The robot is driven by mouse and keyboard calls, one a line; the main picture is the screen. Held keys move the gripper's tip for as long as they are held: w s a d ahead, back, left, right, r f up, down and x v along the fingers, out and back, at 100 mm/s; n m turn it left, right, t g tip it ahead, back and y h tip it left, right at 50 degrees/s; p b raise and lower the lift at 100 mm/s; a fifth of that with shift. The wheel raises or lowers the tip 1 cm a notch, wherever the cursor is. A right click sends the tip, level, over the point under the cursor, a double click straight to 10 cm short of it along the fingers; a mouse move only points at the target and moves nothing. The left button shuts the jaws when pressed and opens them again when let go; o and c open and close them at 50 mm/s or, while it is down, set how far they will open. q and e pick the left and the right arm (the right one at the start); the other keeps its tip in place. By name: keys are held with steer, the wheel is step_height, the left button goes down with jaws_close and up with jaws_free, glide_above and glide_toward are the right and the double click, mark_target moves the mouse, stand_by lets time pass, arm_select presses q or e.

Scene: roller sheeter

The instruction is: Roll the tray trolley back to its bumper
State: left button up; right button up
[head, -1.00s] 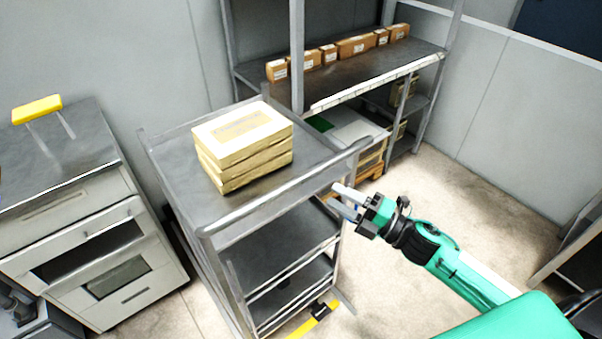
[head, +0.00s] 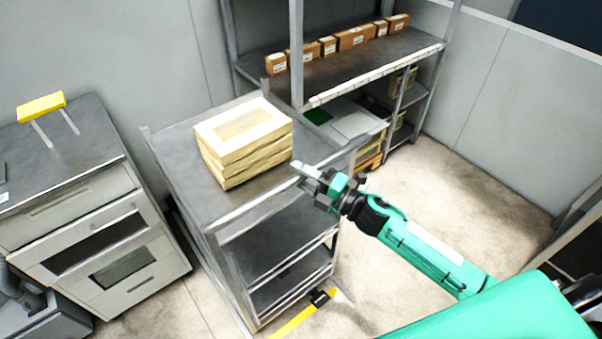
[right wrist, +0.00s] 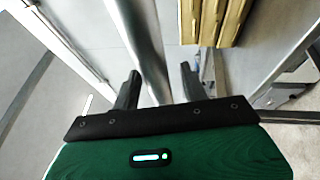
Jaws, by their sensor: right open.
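The grey metal tray trolley (head: 185,150) stands in the middle of the head view, with a stack of cream-yellow boxes (head: 243,135) on its top deck and lower shelves beneath. Its near top rail (head: 255,207) runs along the edge facing me. My right gripper (head: 306,172) is open at the right part of this rail. In the right wrist view, the rail (right wrist: 143,45) passes between the two open fingers (right wrist: 160,85); I cannot tell whether they touch it. A black block (head: 320,298) sits by yellow floor tape at the trolley's foot; I cannot tell if it is the bumper. My left gripper is not in view.
A drawer cabinet (head: 85,215) with a yellow-topped item (head: 41,106) stands close on the left. A shelf rack (head: 380,60) with several brown boxes is behind the trolley. Open floor (head: 440,200) lies to the right.

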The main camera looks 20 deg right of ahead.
jaws_close()
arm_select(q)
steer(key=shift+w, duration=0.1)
arm_select(e)
steer(key=shift+w, duration=0.1)
